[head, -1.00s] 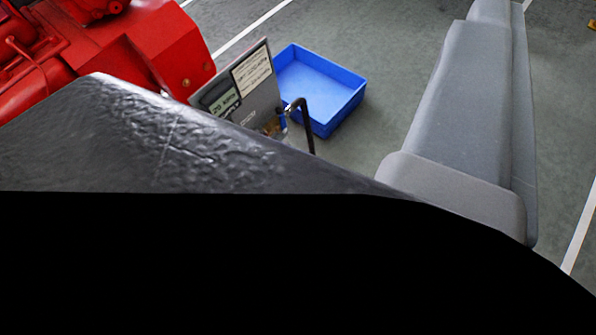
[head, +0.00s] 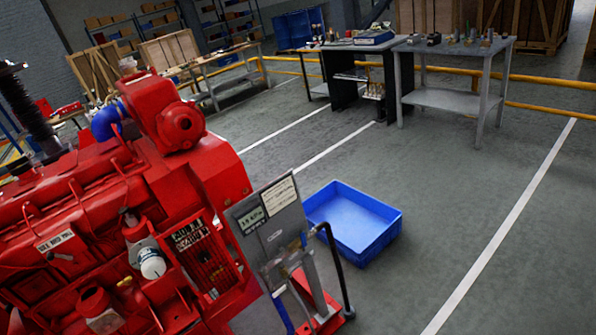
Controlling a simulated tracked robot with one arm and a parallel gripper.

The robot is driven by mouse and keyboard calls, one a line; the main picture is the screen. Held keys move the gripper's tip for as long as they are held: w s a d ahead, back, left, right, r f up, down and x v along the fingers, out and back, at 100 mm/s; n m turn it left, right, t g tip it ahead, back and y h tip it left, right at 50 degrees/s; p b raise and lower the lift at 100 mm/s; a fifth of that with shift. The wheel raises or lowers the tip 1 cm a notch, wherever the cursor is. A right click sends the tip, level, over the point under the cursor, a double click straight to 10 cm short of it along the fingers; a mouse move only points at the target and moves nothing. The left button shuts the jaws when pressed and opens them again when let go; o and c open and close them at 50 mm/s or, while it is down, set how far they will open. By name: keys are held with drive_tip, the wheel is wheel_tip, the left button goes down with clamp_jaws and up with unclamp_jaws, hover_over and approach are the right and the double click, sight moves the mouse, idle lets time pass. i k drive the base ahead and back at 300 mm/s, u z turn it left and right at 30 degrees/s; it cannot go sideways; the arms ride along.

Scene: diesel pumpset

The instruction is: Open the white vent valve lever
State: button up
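The red diesel pumpset (head: 110,190) fills the left of the head view.
A grey sign panel (head: 268,213) on a red-footed stand with a black bent pipe (head: 337,270) stands right of the pumpset. A blue bin (head: 355,222) lies on the floor behind it. Benches (head: 455,90) stand at the back. The floor at right is clear.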

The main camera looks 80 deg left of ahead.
sight(278, 292)
drive_tip(key=u, duration=0.05)
drive_tip(key=k, duration=1.15)
drive_tip(key=u, duration=0.75)
drive_tip(key=i, duration=1)
